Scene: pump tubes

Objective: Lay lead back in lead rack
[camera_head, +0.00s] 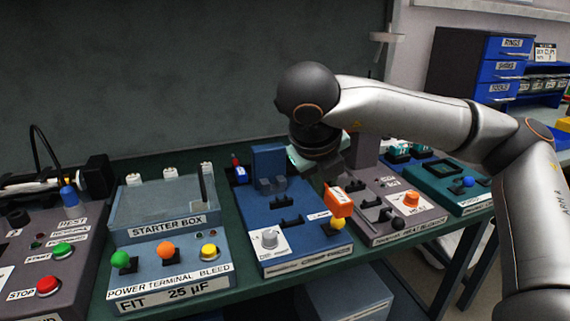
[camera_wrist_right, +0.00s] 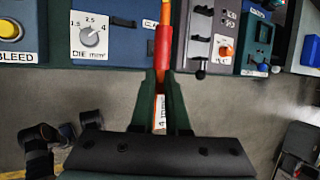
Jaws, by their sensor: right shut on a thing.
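My right gripper (camera_head: 326,176) hangs over the right part of a blue bench unit (camera_head: 299,231). In the right wrist view the gripper (camera_wrist_right: 163,80) is shut on a lead: a red sleeve (camera_wrist_right: 163,48) stands out beyond the fingertips, and an orange part with a white "4 mm" label (camera_wrist_right: 160,118) shows between the fingers. In the head view an orange piece with a white label (camera_head: 338,201) shows just below the gripper. I cannot make out which fixture is the lead rack. My left gripper is not in view.
A starter box (camera_head: 166,220) with coloured knobs stands left of the blue unit. A grey unit with an orange knob (camera_head: 411,198) and a teal unit (camera_head: 447,190) stand to the right. A yellow knob (camera_head: 337,222) sits close below the orange piece. All stand in a row.

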